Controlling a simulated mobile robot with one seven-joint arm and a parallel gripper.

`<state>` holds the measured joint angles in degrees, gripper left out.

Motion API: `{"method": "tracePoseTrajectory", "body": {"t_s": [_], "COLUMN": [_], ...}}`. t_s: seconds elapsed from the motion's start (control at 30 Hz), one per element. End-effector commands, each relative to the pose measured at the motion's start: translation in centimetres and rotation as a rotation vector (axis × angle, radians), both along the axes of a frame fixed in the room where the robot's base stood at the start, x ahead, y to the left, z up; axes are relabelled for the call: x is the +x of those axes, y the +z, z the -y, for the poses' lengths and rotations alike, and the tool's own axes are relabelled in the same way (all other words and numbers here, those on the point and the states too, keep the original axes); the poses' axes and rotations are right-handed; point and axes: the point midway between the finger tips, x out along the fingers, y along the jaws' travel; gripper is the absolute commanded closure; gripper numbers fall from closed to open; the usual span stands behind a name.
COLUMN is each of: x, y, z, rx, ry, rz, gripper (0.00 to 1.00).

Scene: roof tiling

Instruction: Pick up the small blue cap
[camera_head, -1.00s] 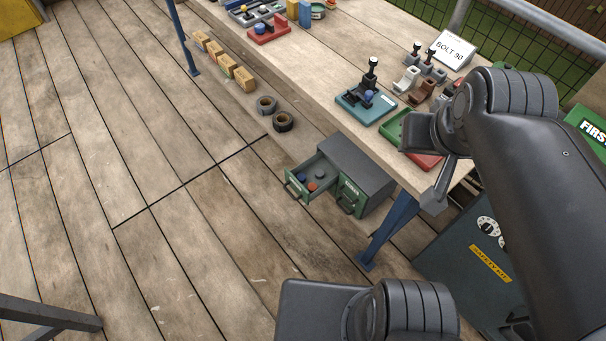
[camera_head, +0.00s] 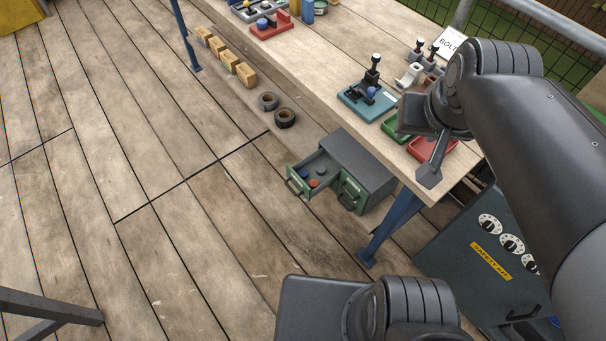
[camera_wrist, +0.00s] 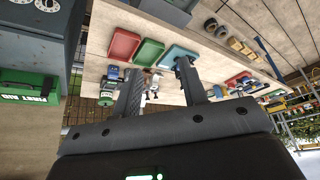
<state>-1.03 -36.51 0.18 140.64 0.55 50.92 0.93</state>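A small blue cap (camera_head: 303,173) lies in the open drawer (camera_head: 300,186) of a small green-and-grey cabinet (camera_head: 356,163) below the workbench. An orange-red cap (camera_head: 313,183) and a dark grey-green cap (camera_head: 321,169) lie beside it. My gripper (camera_wrist: 160,68) shows two spread fingers in the wrist view, with nothing held between them. In the head view it is above the bench's near corner, up and right of the drawer and apart from the cap. The drawer's inside does not show in the wrist view.
The workbench edge and its blue leg (camera_head: 391,228) stand just right of the drawer. A red tray (camera_head: 432,148) and a teal tray (camera_head: 367,102) with a black-handled fixture are on the bench. Tape rolls (camera_head: 285,117) and wooden blocks (camera_head: 245,75) lie left. The floor in front is clear.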

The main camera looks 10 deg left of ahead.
Motion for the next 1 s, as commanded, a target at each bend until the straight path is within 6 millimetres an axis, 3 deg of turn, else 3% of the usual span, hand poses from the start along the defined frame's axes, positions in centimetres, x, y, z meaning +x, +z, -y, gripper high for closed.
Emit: {"method": "tracePoseTrajectory", "body": {"t_s": [0.27,0.47,0.77,1.0], "x": [6.2,10.4,15.7,18.6], "y": [-2.9,-6.2,-13.1,-20.2], "z": [-2.1,-3.9,-7.1,-9.8], "rx": [0.024,0.038,0.049,0.05], "ry": [0.007,0.008,0.004,-0.005], "rz": [-0.137,-0.232,-0.374,-0.489], "gripper": [0.61,0.61,0.61,0.61]}}
